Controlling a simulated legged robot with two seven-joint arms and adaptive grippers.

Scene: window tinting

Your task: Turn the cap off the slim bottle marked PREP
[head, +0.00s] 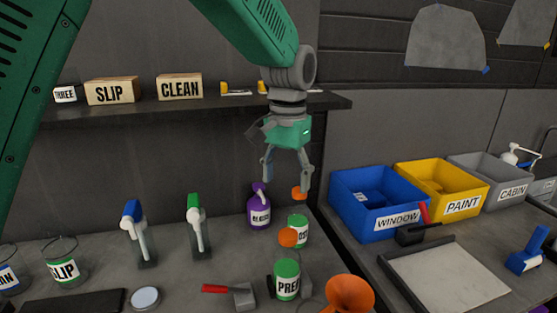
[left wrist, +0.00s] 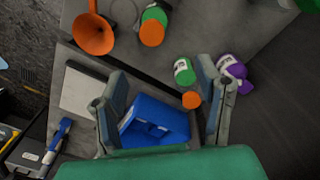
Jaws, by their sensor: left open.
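The PREP bottle (head: 287,281) is green with a white label and stands upright on the bench, near the front. Its orange cap (head: 288,237) shows above it; the neck between is not clear. In the left wrist view a green bottle (left wrist: 155,13) with an orange cap (left wrist: 152,34) near the top edge appears to be this bottle. My left gripper (head: 286,183) is open, pointing down, empty and apart from the PREP cap. In the wrist view its fingers (left wrist: 160,72) are spread. My right gripper is not in view.
A second green bottle (head: 298,231) with an orange cap (head: 300,193) stands behind, close to one left fingertip in the picture. A purple spray bottle (head: 259,212), an orange funnel (head: 349,294) and a red-handled scraper (head: 240,294) are near. Blue (head: 352,203) and yellow (head: 425,173) bins stand right.

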